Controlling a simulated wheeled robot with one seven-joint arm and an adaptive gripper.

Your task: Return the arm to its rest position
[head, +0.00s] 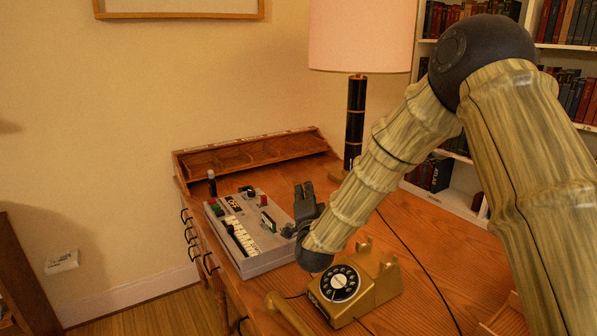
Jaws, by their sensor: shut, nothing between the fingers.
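My gripper (306,200) is dark grey and sits above the wooden desk, at the right edge of a grey control box. Its fingers point up and look closed together, with nothing held. My arm (385,155) reaches in from the right, bends at a dark elbow joint and comes down to the gripper. The wrist hides part of the desk and the box's right side. Whether the gripper touches the box cannot be told.
The grey control box (258,262) has keys, knobs and a green switch. A gold rotary telephone (377,285) stands just below my wrist, its handset (290,315) lying off it. A lamp (355,120) stands behind. Bookshelves (448,190) are at right. Floor at left is open.

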